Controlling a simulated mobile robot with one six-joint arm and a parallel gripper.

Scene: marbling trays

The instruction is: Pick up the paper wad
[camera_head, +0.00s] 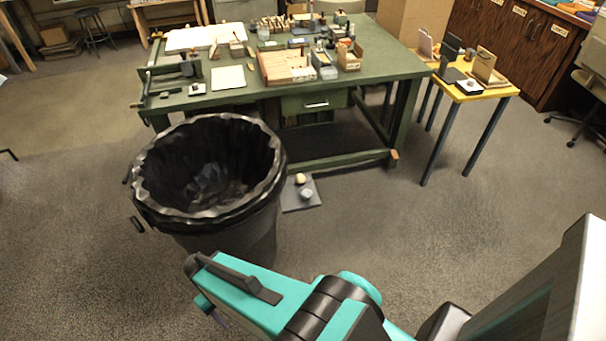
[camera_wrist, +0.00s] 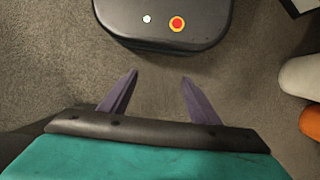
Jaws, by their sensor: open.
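A small grey-white lump (camera_head: 306,193), which looks like the paper wad, lies on a dark square mat (camera_head: 288,203) on the floor. A rounder cream lump (camera_head: 300,179) lies just behind it on the same mat; I cannot tell for sure which is the wad. My gripper (camera_wrist: 160,78) is open, with two purple fingers spread and nothing between them, above grey carpet. In the head view my gripper is mostly hidden behind my arm, in front of and well apart from the mat. The wad is not identifiable in the wrist view.
A large lined black bin (camera_head: 255,218) stands left of the mat. A green workbench (camera_head: 377,90) loaded with trays and tools stands behind it, with a yellow side table (camera_head: 497,91) to the right. Carpet right of the mat is clear.

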